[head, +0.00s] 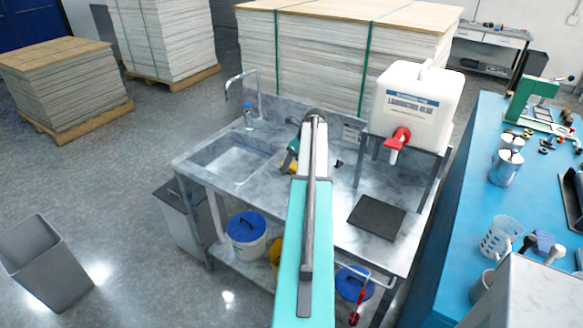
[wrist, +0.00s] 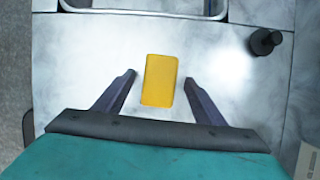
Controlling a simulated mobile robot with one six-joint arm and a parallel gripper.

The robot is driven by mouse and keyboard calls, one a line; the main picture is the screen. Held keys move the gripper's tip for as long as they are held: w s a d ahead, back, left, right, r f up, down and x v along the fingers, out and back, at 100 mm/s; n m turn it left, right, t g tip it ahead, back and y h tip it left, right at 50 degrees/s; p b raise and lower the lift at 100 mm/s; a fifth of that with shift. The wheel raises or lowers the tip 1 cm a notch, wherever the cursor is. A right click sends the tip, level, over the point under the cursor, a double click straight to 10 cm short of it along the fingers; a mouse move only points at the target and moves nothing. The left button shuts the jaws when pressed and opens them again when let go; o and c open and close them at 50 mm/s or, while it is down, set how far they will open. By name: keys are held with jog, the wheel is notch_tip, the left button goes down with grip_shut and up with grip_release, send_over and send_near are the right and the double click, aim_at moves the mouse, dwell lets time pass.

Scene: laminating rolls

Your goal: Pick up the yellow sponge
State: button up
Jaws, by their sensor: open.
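The yellow sponge (wrist: 159,80) lies flat on the pale marbled worktop in the wrist view, its long side running away from me. My gripper (wrist: 160,78) is open, with one dark finger on each side of the sponge and a gap on both sides. The fingers appear apart from the sponge; their height above the worktop is hard to tell. In the head view my arm covers most of this spot, so the sponge is not clearly seen there.
The sink basin (head: 232,160) lies left of my arm; its rim crosses the top of the wrist view. A small black object (wrist: 264,41) stands right of the sponge. A white canister (head: 412,105) with a red tap and a dark mat (head: 377,217) are at the right.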

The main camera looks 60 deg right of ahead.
aim_at(293, 164)
dwell(0.4)
jog(key=c, duration=1.2)
jog(key=shift+o, duration=0.2)
jog(key=shift+d+r, duration=0.1)
jog(key=shift+r, duration=0.1)
jog(key=shift+r+b, duration=0.9)
jog(key=shift+r, duration=0.6)
jog(key=s+a+b, duration=0.1)
jog(key=s+a, duration=0.1)
jog(key=s, duration=0.2)
jog(key=s+a+r+b, duration=0.1)
jog(key=s, duration=0.4)
jog(key=s+a+b, duration=0.1)
jog(key=s+a, duration=0.1)
jog(key=s, duration=0.2)
jog(key=shift+s+a+r+b, duration=0.15)
jog(key=shift+a+b, duration=0.2)
jog(key=shift+s+a+r, duration=0.1)
jog(key=shift+s+a, duration=0.05)
jog(key=shift+s, duration=0.3)
jog(key=shift+s+a+r, duration=0.1)
jog(key=shift+s, duration=0.3)
